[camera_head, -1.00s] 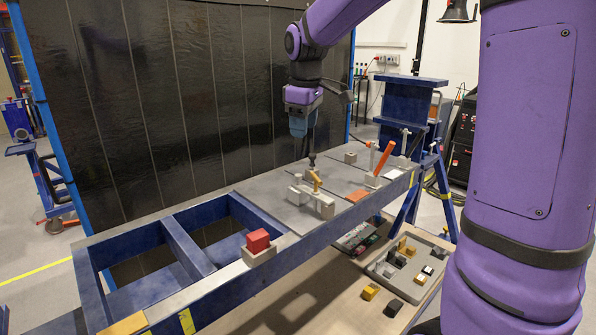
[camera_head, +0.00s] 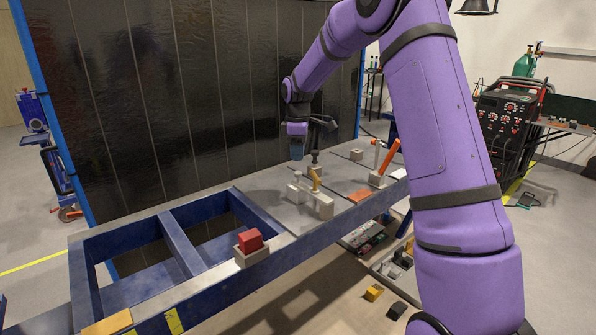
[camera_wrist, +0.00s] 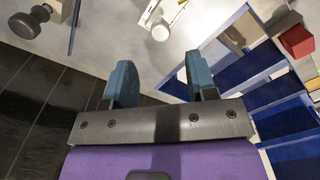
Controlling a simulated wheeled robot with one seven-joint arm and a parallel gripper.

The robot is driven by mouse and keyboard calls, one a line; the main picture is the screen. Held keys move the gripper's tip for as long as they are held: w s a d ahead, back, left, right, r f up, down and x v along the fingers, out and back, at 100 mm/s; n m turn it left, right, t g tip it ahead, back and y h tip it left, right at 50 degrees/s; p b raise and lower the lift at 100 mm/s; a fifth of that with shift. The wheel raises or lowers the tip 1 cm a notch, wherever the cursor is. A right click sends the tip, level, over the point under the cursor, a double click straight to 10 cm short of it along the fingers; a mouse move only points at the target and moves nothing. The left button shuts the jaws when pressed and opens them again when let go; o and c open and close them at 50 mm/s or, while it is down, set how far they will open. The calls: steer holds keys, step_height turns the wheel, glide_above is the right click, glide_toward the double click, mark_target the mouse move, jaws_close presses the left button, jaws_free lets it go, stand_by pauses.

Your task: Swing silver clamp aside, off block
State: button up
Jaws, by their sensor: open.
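A pale silver-grey clamp bar (camera_head: 304,187) spans small pale blocks on the bench, with a brass-coloured upright piece (camera_head: 315,178) beside it. I take it for the silver clamp. It also shows at the top of the wrist view as a pale bar (camera_wrist: 174,18) with a round end. One block (camera_head: 325,208) is at its near right end; whether the bar presses on it I cannot tell. My gripper (camera_head: 297,154) is open and empty above and behind the clamp, its blue fingers (camera_wrist: 160,85) apart. A dark knob (camera_head: 314,157) stands just right of the fingers in the head view.
A red block (camera_head: 250,240) sits in a pale holder at the bench's front edge. An orange lever (camera_head: 388,156) and a pale post (camera_head: 377,153) stand to the right. An orange plate (camera_head: 359,196) lies nearby. Open bays in the blue frame (camera_head: 178,243) are at left.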

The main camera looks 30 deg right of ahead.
mark_target(298, 172)
step_height(298, 172, down, 7)
steer(key=shift+r, duration=0.1)
steer(key=shift+c, duration=0.2)
jaws_close()
